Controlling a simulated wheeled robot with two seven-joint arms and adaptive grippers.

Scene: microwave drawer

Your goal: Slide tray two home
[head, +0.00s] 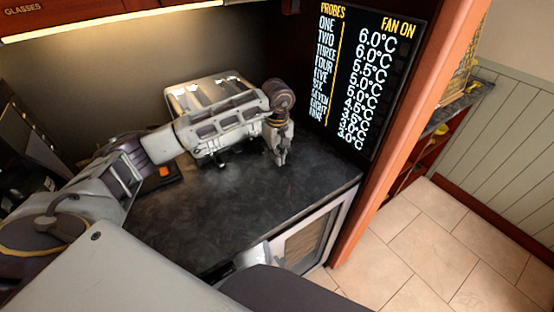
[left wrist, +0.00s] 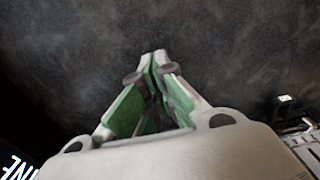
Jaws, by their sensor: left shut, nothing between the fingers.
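My left gripper (head: 281,160) points down over the dark countertop, to the right of a pale metal unit (head: 205,92). In the left wrist view its green-padded fingers (left wrist: 155,60) are shut with nothing between them, over bare countertop. My left arm crosses in front of the metal unit and hides much of it. The unit has bright openings on top. At the right edge of the left wrist view a metal edge (left wrist: 305,142) shows, with a small black part (left wrist: 285,103) beside it. I cannot tell which part is tray two or how far it is out. My right gripper is not in view.
A black display (head: 362,75) headed PROBES and FAN ON stands at the right of the counter. The countertop (head: 240,205) is clear in front of the gripper. An orange-topped dark item (head: 165,172) lies at left. A glass-fronted cabinet door (head: 308,240) is below.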

